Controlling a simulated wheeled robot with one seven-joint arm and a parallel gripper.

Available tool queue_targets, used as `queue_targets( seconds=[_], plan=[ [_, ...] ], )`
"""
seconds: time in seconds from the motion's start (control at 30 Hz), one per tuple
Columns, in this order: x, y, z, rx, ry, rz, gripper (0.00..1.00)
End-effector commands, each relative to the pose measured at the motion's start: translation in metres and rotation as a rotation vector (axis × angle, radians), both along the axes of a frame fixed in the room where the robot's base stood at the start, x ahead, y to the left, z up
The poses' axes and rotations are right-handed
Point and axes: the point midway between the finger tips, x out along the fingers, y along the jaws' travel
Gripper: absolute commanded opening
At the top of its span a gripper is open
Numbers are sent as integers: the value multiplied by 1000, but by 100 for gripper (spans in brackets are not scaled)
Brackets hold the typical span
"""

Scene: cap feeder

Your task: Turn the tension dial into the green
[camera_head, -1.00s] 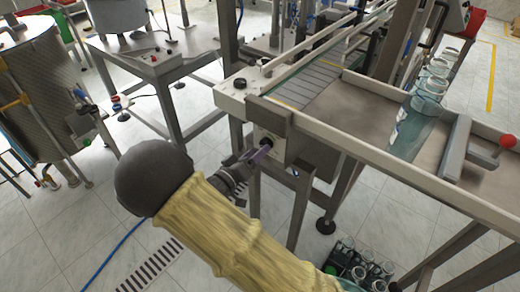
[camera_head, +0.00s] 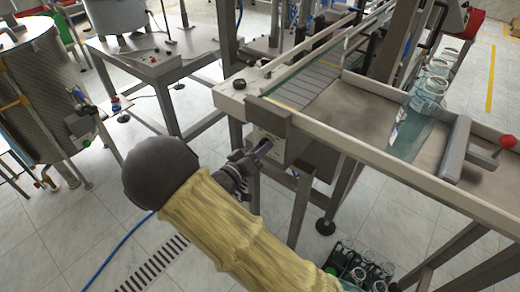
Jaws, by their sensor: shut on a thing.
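A pale box (camera_head: 272,143) is mounted under the near left end of the conveyor frame. The dial itself is mostly hidden behind the fingers. Its scale and any green zone are too small or covered to read, so I cannot tell where the dial points. My arm, in a yellow sleeve, comes up from the bottom of the picture.
The conveyor (camera_head: 310,82) runs back to the right above the box. Glass jars (camera_head: 428,95) stand on the tray surface (camera_head: 356,104) at right. A red-knobbed lever (camera_head: 507,141) is at far right. A crate of jars (camera_head: 362,266) sits on the floor. Table legs flank the gripper.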

Motion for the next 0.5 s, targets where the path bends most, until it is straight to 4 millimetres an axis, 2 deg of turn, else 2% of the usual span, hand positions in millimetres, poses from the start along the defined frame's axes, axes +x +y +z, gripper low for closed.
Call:
queue_targets(
  seconds=[0.27,0.5],
  plan=[
    [0,2,-1,71,-50,3,13],
    [0,2,-2,199,-151,3,13]
  ],
)
